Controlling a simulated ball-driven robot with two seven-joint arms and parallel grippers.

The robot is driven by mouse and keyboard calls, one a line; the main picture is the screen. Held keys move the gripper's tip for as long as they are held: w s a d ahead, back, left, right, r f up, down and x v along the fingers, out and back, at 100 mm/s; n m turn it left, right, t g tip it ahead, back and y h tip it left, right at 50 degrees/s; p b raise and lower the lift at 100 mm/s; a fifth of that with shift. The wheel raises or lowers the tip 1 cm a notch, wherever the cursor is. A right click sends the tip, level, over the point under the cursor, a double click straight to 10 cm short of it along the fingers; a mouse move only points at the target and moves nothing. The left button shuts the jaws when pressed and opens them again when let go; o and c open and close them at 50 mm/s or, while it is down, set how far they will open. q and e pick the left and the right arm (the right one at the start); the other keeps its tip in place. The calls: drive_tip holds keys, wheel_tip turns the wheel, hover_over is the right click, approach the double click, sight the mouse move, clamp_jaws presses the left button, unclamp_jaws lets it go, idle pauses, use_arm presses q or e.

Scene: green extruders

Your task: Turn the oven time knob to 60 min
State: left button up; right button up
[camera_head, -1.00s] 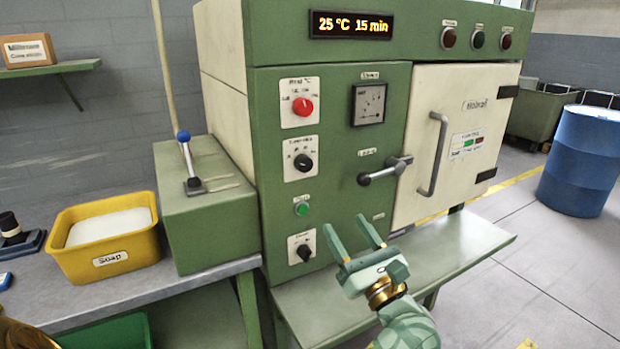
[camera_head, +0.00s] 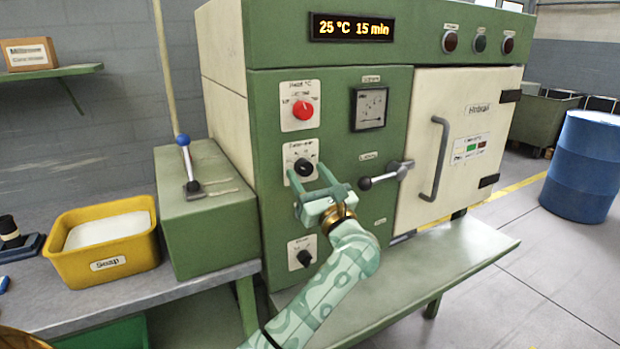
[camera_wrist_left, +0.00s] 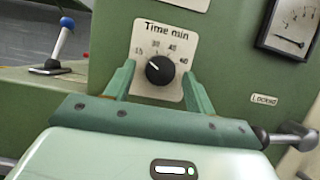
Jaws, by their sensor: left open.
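The time knob (camera_head: 303,167) is black and round on a white plate in the oven's green front panel. In the left wrist view the knob (camera_wrist_left: 160,70) sits under the words "Time min", its pointer mark toward 15 at the upper left. The oven display (camera_head: 351,27) reads 25 °C 15 min. My left gripper (camera_head: 306,172) is open right in front of the knob. In the left wrist view its fingers (camera_wrist_left: 158,72) stand on either side of the knob with gaps; contact is not visible. My right gripper is not in view.
A red knob (camera_head: 303,110) is above, and another black knob (camera_head: 304,258) is below. The door latch handle (camera_head: 386,175) sticks out to the right of my gripper. A blue-topped lever (camera_head: 186,160) stands at left. The shelf (camera_head: 470,250) below the oven is bare.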

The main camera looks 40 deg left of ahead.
use_arm(q)
drive_tip(key=c, duration=1)
drive_tip(key=shift+r, duration=0.1)
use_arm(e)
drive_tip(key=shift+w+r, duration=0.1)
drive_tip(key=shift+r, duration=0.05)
